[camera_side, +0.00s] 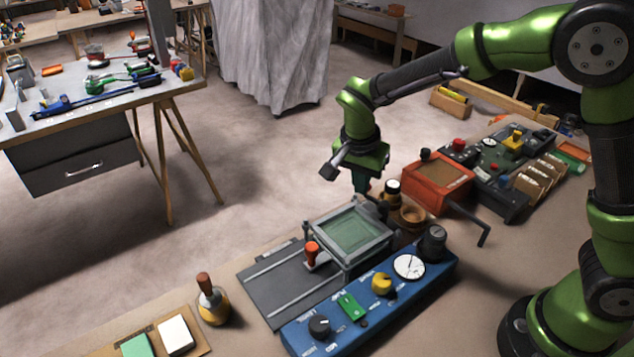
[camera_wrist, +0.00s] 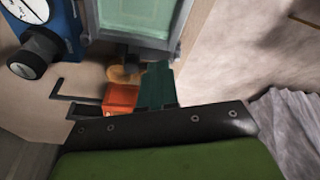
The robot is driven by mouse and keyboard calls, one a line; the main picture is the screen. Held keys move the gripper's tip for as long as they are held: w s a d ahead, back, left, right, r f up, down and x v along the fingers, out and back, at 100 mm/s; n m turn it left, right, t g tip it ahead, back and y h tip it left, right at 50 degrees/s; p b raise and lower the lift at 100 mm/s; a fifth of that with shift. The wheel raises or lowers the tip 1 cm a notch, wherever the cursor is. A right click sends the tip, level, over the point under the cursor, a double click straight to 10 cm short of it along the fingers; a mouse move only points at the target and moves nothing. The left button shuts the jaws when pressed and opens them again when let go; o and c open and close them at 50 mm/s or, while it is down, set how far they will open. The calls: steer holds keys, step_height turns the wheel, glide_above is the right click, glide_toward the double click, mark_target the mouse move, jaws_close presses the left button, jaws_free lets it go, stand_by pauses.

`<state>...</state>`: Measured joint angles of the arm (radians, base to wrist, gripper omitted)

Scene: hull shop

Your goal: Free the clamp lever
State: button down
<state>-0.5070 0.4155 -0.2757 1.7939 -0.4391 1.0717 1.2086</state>
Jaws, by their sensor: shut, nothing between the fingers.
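Which part is the clamp lever I cannot tell for sure. A lever with an orange-red grip (camera_side: 312,252) stands upright on the dark grey plate beside the glass-topped frame (camera_side: 350,232). A black cranked lever (camera_side: 482,232) sticks out from the orange-red box (camera_side: 437,182); a bent black lever (camera_wrist: 62,90) also shows at left in the wrist view. My gripper (camera_side: 361,187) points down behind the glass-topped frame, above the bench, with its dark green fingers (camera_wrist: 156,88) together and empty. The gripper appears apart from both levers. The orange-red grip is not visible in the wrist view.
A blue control panel (camera_side: 335,328) with knobs and a dial lies in front of the frame. A black-and-white cylinder (camera_side: 392,192) and a brown bowl (camera_side: 411,216) stand close to my gripper. A yellow bottle (camera_side: 213,304) stands at left. Bare bench lies right of the panel.

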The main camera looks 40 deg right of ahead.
steer(key=s+a+v, duration=0.1)
steer(key=v, duration=1)
steer(key=shift+s+a, duration=0.15)
steer(key=shift+a, duration=0.25)
